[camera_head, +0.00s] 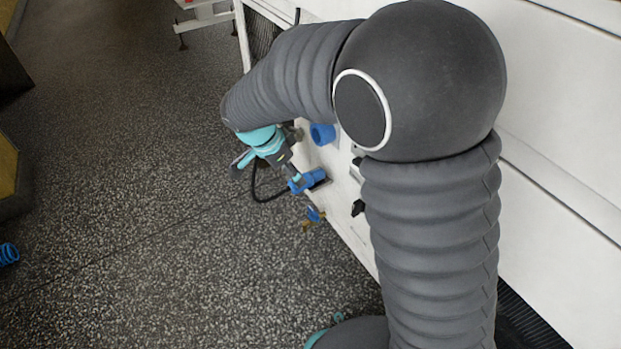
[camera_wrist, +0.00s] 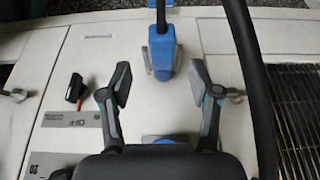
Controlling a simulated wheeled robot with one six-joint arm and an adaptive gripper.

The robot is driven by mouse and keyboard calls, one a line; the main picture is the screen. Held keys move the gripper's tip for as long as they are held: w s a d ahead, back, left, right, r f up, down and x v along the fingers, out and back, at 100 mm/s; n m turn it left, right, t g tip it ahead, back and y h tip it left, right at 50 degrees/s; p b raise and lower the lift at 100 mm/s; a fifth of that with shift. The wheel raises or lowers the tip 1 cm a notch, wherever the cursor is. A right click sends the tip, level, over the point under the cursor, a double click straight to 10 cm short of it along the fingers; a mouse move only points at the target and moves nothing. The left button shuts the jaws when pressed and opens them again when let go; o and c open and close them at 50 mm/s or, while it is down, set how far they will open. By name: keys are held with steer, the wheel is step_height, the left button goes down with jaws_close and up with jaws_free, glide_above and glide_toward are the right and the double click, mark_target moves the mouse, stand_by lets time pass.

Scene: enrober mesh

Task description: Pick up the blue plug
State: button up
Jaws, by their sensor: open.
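A blue plug-like body (camera_head: 308,181) sits at the white machine's side panel in the head view, with a black cable looping beside it. In the wrist view a blue body (camera_wrist: 162,52) stands on the panel beyond my open fingertips, roughly centred between them. My gripper (camera_wrist: 160,80) is open and nothing shows held in it. In the head view my gripper (camera_head: 291,174) is close to the blue body; contact cannot be told. Another blue part (camera_wrist: 165,139) lies nearer, between the finger bases, partly hidden by my gripper body.
A second blue fitting (camera_head: 322,134) is on the panel (camera_head: 340,217). A black handle (camera_wrist: 74,88) is left of my fingers. A thick black cable (camera_wrist: 250,80) crosses at right, before a dark grille (camera_wrist: 299,105). A blue coil (camera_head: 8,254) lies at far left; the grey floor is mostly open.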

mark_target(307, 180)
steer(key=shift+x, duration=2.7)
steer(key=shift+w+a, duration=0.1)
steer(key=shift+w, duration=0.05)
jaws_close()
